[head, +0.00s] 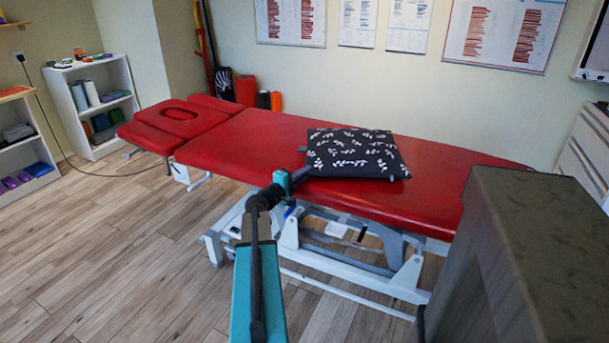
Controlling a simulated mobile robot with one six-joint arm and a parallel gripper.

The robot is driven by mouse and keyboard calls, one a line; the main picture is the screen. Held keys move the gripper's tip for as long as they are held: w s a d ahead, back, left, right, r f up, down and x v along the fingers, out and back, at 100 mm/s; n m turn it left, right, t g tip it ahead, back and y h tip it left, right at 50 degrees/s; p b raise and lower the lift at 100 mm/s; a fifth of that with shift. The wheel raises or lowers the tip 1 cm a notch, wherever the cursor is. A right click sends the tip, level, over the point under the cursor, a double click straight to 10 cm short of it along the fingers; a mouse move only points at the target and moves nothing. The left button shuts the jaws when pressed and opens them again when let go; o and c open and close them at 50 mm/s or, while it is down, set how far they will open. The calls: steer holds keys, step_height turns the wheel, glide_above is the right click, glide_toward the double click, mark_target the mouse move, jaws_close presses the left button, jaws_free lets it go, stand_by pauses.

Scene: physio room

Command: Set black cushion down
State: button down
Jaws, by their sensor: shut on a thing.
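The black cushion (355,152) has a white leaf pattern and small tabs at its corners. It is flat and level over the red treatment table (235,145), right of the table's middle. I cannot tell if its whole underside touches the table. My gripper (303,172) reaches in from the front and is shut on the cushion's near left edge. The fingertips are small and dark here, and their grip is partly hidden.
Red padding is bare left of the cushion and at the table's right end. A dark grey block-like surface (535,240) fills the right foreground. White shelves (95,105) stand at the left. Rolls (268,100) and a black patterned bag (224,84) stand behind the table.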

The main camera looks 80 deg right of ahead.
stand_by(0.3)
steer(key=c, duration=2.2)
jaws_free()
steer(key=shift+r, duration=0.1)
steer(key=v, duration=1.2)
steer(key=shift+a, duration=0.1)
